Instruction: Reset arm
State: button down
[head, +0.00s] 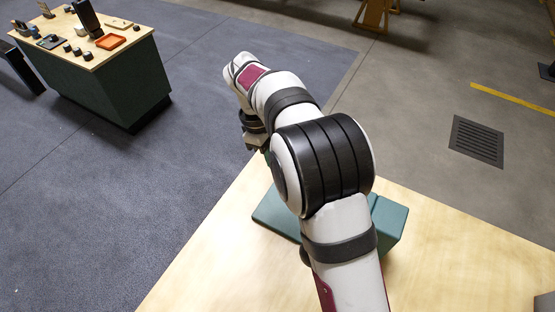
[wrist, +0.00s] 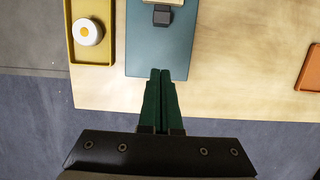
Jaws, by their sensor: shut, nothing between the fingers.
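My gripper (wrist: 160,74) shows in the wrist view with its two dark green fingers together and nothing between them. The fingertips appear over the near edge of a teal board (wrist: 150,52) on the wooden table (wrist: 235,70). In the head view my arm reaches over the table's left edge, bent at a large black joint. There the gripper is mostly hidden behind my arm, and its fingertips cannot be made out.
In the wrist view, a yellow tray (wrist: 90,55) holds a white round piece (wrist: 87,32) with a yellow centre. A dark block (wrist: 161,17) sits on the teal board. An orange tray (wrist: 309,72) is at right. A separate bench (head: 110,80) with small objects stands far left.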

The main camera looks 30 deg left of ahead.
jog(key=s+d+r+m, duration=0.1)
jog(key=d+r+m, duration=0.2)
jog(key=d, duration=0.2)
jog(key=s+d+r+m+y, duration=0.1)
jog(key=d+r+m, duration=0.2)
jog(key=d, duration=0.2)
jog(key=s+d+r+m+g, duration=0.1)
jog(key=d+r+m, duration=0.2)
jog(key=d, duration=0.3)
jog(key=shift+y, duration=0.4)
jog(key=s+d+f+m+y, duration=0.1)
jog(key=s+d+m, duration=0.5)
jog(key=s+m, duration=0.1)
jog(key=s+d+m+y, duration=0.1)
jog(key=s+d+m, duration=0.4)
jog(key=s, duration=0.5)
jog(key=m, duration=0.2)
jog(key=shift+d+f+m+t+y, duration=0.3)
jog(key=shift+d+f+t+y, duration=0.05)
jog(key=shift+d+t+y, duration=0.05)
